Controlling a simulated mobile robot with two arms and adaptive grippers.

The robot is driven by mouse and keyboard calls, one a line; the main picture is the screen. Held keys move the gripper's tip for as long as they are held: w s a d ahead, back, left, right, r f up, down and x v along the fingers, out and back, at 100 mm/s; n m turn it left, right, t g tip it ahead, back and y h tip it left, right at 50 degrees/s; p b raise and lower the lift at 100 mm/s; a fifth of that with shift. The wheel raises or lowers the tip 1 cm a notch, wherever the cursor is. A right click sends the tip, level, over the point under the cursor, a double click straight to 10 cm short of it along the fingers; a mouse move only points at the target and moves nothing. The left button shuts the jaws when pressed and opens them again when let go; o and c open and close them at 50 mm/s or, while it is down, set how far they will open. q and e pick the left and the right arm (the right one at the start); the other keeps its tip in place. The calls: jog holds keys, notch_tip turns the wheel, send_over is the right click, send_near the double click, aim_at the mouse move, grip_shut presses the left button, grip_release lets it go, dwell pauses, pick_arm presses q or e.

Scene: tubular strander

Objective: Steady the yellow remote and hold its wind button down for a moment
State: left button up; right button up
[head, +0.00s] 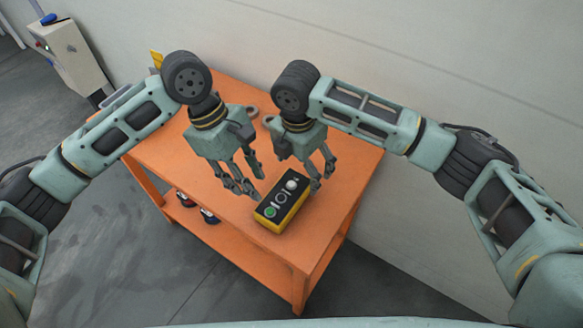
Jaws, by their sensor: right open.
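The yellow remote (281,203) lies on the orange table, with a black top face. A green button (270,212) is at its near left end, a dark round control (281,198) is in the middle and a pale button (291,185) is at the far right end. My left gripper (251,184) is above the table, left of the remote, its fingers apart and empty. My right gripper (322,180) is open at the remote's far right end, close to the pale button. I cannot tell whether either gripper touches the remote.
The orange table (335,215) has free room left and right of the remote. Grey ring-like parts (251,111) lie at the back, partly behind my grippers. Small dark and red items (208,215) are on the lower shelf. A pale cabinet (70,55) stands far left.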

aim_at(292, 183)
jog(key=shift+s+a+r+n+y, duration=0.15)
jog(key=shift+s+a+n, duration=0.15)
jog(key=shift+a, duration=0.2)
jog(key=shift+s+a+r+n+y, duration=0.15)
jog(key=shift+s+a+n, duration=0.15)
jog(key=shift+a, duration=0.2)
notch_tip(292, 183, down, 8)
jog(key=shift+r, duration=0.15)
jog(key=c, duration=1.5)
pick_arm(q)
grip_shut()
pick_arm(e)
jog(key=shift+c, duration=0.2)
